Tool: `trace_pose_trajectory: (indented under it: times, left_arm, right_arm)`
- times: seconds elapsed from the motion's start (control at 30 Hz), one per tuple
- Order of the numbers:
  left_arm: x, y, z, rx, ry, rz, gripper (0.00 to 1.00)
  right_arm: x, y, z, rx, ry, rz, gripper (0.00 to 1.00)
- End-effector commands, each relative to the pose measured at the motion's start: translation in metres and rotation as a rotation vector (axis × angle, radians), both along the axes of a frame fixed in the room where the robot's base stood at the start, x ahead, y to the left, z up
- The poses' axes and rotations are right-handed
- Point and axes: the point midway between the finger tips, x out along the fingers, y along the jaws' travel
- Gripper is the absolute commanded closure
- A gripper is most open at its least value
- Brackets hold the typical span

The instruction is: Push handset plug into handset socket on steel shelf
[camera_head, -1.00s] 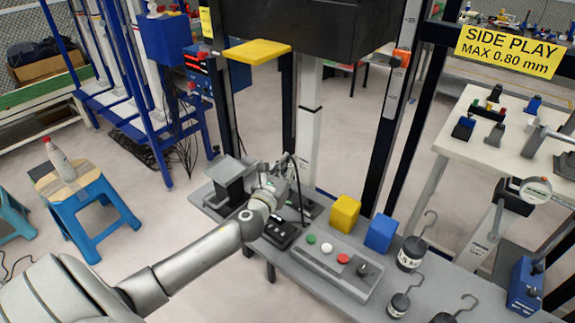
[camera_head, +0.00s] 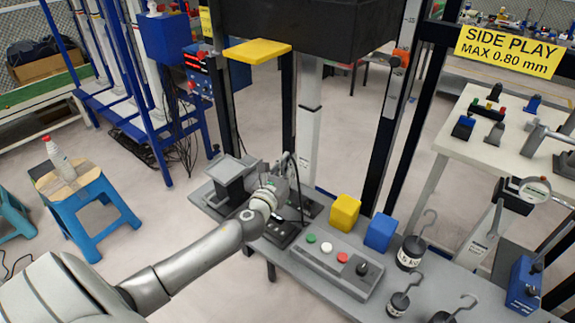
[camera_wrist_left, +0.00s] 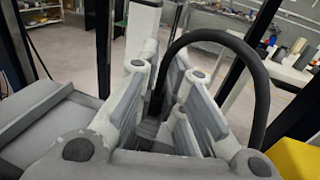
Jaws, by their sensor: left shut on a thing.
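My left gripper (camera_head: 281,171) is over the back left part of the grey steel shelf (camera_head: 325,220). In the left wrist view its two fingers (camera_wrist_left: 160,118) are close together around something dark, likely the handset plug, which they mostly hide. A thick black cable (camera_wrist_left: 262,85) arches up from between the fingers and down to the right. In the head view the cable (camera_head: 299,190) hangs just right of the gripper. A black unit (camera_head: 281,234) lies on the shelf below the gripper. I cannot make out the handset socket. My right gripper is not in view.
A dark box with a grey sloped top (camera_head: 230,178) stands left of the gripper. A button panel (camera_head: 325,262), a yellow block (camera_head: 345,212), a blue block (camera_head: 380,232) and hooked weights (camera_head: 410,252) stand to the right. A pale upright column (camera_head: 308,140) rises behind.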

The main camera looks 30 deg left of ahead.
Motion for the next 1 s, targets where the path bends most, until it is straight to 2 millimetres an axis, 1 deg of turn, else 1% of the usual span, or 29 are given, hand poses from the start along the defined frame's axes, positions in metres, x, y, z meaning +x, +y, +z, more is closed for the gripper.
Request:
trace_pose_trajectory:
  times: [0.17,0.47,1.0]
  left_arm:
    - [0.0,0.0,0.001,-0.001,0.0,0.011,1.0]
    - [0.0,0.0,0.0,-0.001,0.0,0.012,1.0]
    - [0.0,0.0,-0.013,-0.002,0.0,0.012,1.0]
  right_arm:
    - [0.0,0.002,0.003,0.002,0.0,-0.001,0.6]
    - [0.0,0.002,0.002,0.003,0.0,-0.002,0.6]
    - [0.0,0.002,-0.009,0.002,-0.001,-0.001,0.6]
